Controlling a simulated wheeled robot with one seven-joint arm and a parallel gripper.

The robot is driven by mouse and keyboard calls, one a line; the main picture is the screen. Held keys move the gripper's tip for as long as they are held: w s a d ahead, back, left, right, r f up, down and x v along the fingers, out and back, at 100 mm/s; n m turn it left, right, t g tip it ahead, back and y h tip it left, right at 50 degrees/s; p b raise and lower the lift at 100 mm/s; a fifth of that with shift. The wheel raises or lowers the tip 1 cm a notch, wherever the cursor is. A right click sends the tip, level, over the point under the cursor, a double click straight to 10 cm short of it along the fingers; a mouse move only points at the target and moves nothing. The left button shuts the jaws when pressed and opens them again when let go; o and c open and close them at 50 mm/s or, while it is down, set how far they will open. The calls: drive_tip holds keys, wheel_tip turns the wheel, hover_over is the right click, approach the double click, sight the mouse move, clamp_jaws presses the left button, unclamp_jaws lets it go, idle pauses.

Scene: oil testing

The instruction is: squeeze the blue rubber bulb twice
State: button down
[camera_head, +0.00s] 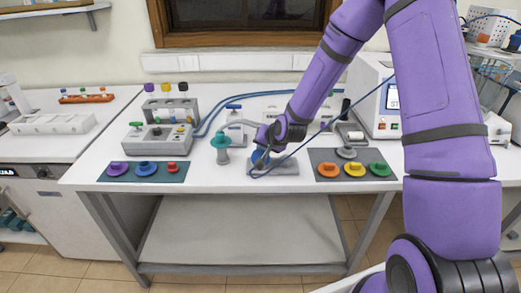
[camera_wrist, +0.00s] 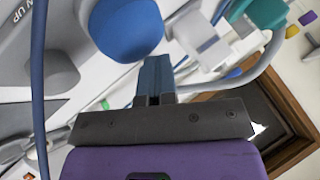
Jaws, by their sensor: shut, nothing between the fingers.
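The blue rubber bulb (camera_wrist: 125,28) is round and fills the top middle of the wrist view. In the head view the blue bulb (camera_head: 259,158) shows small and partly hidden at my gripper, above a grey base (camera_head: 283,168) near the table's front. My gripper (camera_wrist: 156,62) is shut and empty, with its dark fingertips together just beside and below the bulb in the wrist view. I cannot tell whether the fingertips touch it. In the head view my gripper (camera_head: 266,148) comes down to the bulb from the upper right.
A teal-topped stand (camera_head: 221,145) is close on the left. Mats with coloured pieces lie on both sides, the left mat (camera_head: 178,176) and the right mat (camera_head: 322,158). A grey device (camera_head: 160,138) stands at back left. A blue cable (camera_wrist: 39,90) crosses the wrist view.

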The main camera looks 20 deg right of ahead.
drive_tip(key=shift+r, duration=1.1)
drive_tip(key=shift+r, duration=2.55)
